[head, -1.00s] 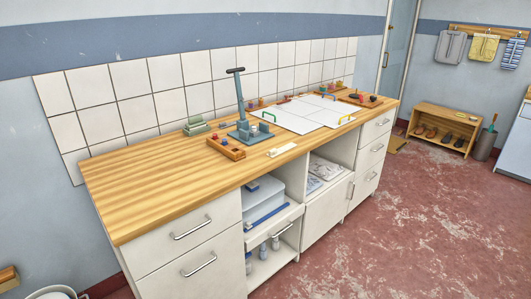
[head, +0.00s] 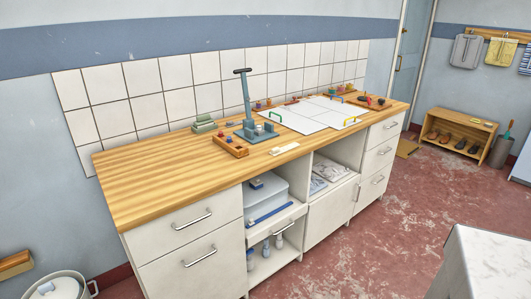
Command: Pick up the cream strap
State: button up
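A small, flat, cream-coloured piece (head: 284,148) lies on the wooden worktop (head: 165,180) near its front edge, right of a small wooden tray (head: 231,146). It looks like the cream strap, but it is too small to be sure. Nothing covers it. My gripper is not in view.
A blue-grey lever press (head: 248,115) stands behind the tray. White panels (head: 313,114) with coloured handles lie to the right. The worktop's left part is bare. Red floor lies between counter and unit.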

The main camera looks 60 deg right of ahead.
aim_at(274, 152)
jog(key=u, duration=0.55)
jog(key=k, duration=0.55)
jog(key=z, duration=1.3)
